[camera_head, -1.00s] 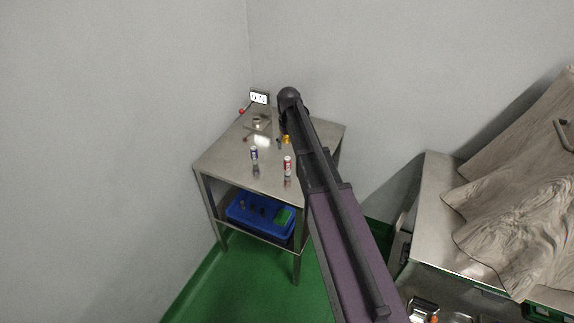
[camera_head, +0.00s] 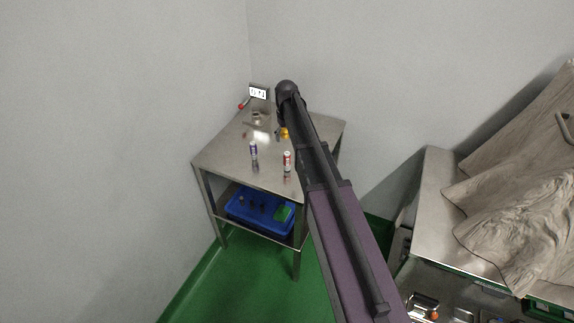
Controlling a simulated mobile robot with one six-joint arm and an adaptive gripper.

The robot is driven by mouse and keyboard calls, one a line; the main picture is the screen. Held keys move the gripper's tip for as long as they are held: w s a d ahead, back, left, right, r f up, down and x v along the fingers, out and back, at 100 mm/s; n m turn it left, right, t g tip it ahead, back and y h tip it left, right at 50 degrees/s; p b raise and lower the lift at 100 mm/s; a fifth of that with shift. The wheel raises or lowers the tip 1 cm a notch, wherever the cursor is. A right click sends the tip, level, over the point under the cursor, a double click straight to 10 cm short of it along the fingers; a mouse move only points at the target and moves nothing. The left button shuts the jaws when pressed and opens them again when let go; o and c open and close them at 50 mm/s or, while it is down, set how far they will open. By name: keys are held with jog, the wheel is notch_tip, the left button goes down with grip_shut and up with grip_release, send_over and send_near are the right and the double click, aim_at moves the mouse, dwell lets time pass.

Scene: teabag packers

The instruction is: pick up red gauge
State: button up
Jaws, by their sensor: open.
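A small red round thing (camera_head: 241,106) is at the back left edge of the steel table (camera_head: 217,160), below and left of a white display (camera_head: 258,93). It may be the red gauge, but it is too small to tell. A red-and-white can (camera_head: 287,159) stands upright near the table's front right. My arm reaches up the picture over the table's right side, with its dark joint (camera_head: 287,90) at the top. My gripper cannot be made out; the arm seems to hide it.
A blue-and-white can (camera_head: 254,151) stands left of the red one. Small yellow items (camera_head: 284,133) lie beside my arm. A blue bin (camera_head: 260,217) sits on the lower shelf. Walls close in behind and left. A steel bench (camera_head: 433,200) with brown cloth (camera_head: 515,190) stands right.

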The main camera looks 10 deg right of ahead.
aim_at(287, 153)
jog(key=shift+f+b, duration=3.2)
jog(key=shift+f, duration=0.3)
jog(key=shift+f, duration=0.1)
jog(key=shift+d+f+b, duration=0.1)
jog(key=shift+f+b, duration=2.4)
jog(key=shift+b, duration=0.1)
grip_shut()
